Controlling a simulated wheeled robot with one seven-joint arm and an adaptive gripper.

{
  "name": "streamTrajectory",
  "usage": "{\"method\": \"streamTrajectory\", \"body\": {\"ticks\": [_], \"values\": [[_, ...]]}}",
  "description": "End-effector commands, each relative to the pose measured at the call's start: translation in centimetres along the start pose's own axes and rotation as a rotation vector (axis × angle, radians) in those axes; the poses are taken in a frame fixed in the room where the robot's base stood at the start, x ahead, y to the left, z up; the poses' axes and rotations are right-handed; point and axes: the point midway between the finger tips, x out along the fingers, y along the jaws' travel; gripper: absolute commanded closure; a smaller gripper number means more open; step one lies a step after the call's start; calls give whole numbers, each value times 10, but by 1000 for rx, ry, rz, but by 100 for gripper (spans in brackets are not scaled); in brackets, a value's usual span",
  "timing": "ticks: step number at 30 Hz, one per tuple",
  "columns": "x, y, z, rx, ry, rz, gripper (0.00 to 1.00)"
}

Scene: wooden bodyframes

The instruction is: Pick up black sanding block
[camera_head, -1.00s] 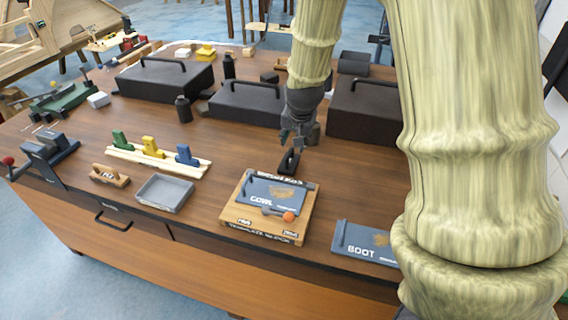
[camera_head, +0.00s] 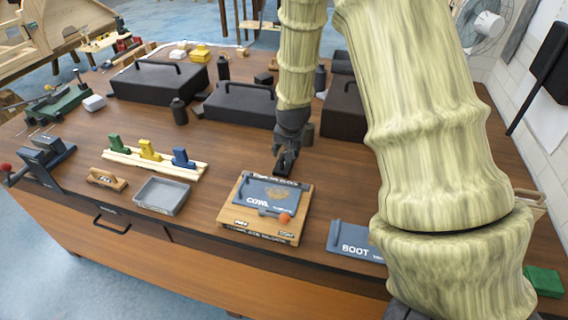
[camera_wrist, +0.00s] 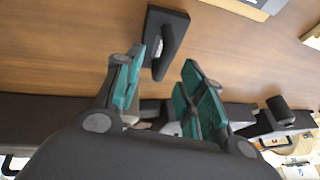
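The black sanding block (camera_wrist: 167,38) has a flat base with a raised black grip, and lies on the wooden table. In the wrist view it lies just beyond my gripper's fingertips, with the near end of its grip in line with the gap between them. My gripper (camera_wrist: 162,68) is open, with teal finger pads apart and nothing held. In the head view, my gripper (camera_head: 286,150) is low over the table behind the cowl template board, and it mostly hides the block there. I cannot tell whether the fingers touch the block.
The cowl template board (camera_head: 232,218) with an orange-ended tool lies in front, and a blue boot template (camera_head: 352,240) lies to its right. Black cases (camera_head: 240,104) stand behind my gripper. A grey tray (camera_head: 163,197) is at left. Bare table lies around the block.

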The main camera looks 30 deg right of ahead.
Motion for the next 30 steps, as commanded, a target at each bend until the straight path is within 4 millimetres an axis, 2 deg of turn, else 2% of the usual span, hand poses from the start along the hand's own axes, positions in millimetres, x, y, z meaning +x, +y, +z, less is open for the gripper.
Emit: {"method": "streamTrajectory", "body": {"ticks": [12, 23, 30], "values": [[32, -4, -1, 0, 0, 1, 61], [37, -3, -1, 0, 1, 0, 61], [37, -3, -1, 0, 0, 0, 100]]}}
